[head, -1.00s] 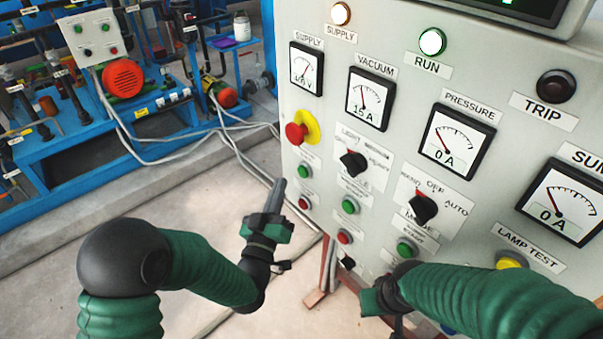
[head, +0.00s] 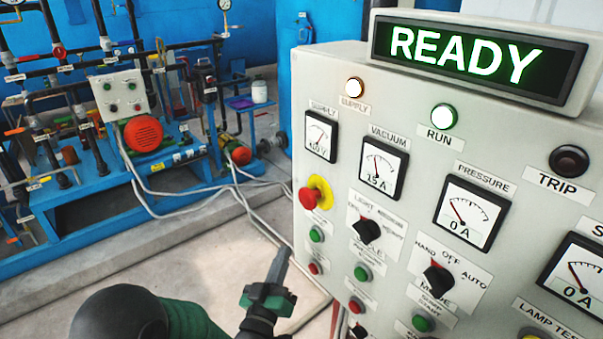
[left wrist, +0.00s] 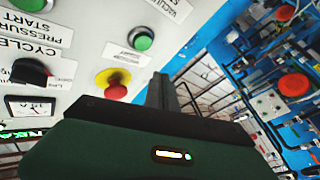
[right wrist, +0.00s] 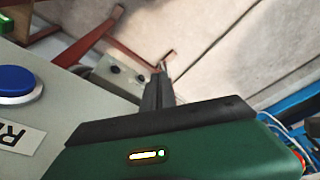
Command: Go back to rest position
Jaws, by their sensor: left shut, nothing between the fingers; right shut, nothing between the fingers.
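My left gripper (head: 279,266) is in the lower middle of the head view, left of the grey control panel (head: 400,75) and apart from it. Its fingers are together and empty, pointing up in the picture. They also show in the left wrist view (left wrist: 162,92), with the panel's buttons behind. My right gripper is out of the head view. In the right wrist view its fingers (right wrist: 158,85) are together and empty, near the panel's edge with a blue button (right wrist: 18,84) at the left.
The panel's lit sign (head: 465,55) reads READY. The RUN lamp (head: 444,117) glows green. A red emergency button on a yellow collar (head: 318,192) sits on the panel's left side. A blue pipe rig (head: 110,200) stands at the left. Floor between is clear apart from cables.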

